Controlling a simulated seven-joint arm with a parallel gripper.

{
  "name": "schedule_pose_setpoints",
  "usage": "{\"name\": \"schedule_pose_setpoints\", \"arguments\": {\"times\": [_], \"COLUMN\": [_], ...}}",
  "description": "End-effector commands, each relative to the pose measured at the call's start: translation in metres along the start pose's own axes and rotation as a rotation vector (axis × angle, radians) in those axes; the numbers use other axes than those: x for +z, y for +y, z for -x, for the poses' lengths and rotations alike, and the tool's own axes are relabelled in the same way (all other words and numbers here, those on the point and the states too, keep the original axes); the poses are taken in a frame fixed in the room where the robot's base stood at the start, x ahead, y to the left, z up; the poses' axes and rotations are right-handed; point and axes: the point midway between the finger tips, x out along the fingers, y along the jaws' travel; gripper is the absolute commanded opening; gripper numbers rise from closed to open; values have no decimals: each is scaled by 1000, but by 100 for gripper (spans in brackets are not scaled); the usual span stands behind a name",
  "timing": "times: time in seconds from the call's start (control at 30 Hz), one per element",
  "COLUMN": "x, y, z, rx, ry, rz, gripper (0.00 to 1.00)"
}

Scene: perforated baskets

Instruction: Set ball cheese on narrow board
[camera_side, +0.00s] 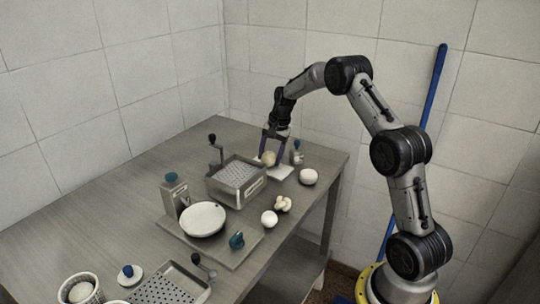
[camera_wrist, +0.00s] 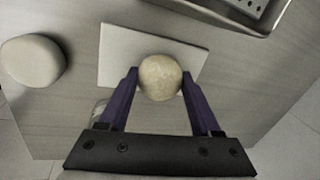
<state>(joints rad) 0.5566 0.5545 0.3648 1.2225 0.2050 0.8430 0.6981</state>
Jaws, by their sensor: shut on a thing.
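The ball cheese (camera_wrist: 160,77) is a round, pale tan ball between the two purple fingers of my gripper (camera_wrist: 160,88). The fingers are shut on it from both sides. In the side view the ball cheese (camera_side: 269,158) shows at the tips of my gripper (camera_side: 270,150), which points down. A pale flat board (camera_wrist: 118,56) lies beneath and behind the ball in the wrist view. The board (camera_side: 284,173) also shows in the side view, right of the ball. I cannot tell whether the ball touches the board.
A perforated metal basket (camera_side: 236,182) with a crank stands left of the board; its edge (camera_wrist: 225,12) shows in the wrist view. A white round cheese (camera_side: 308,177) sits to the right. A small bottle (camera_side: 297,155) stands close behind.

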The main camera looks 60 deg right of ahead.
Motion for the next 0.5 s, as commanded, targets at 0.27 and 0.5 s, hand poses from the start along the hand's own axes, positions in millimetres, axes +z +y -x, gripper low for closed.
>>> {"name": "schedule_pose_setpoints", "arguments": {"times": [0.27,0.5], "x": [0,0], "y": [1,1], "z": [-3,-4], "rx": [0,0], "ry": [0,0], "rz": [0,0], "gripper": [7,85]}}
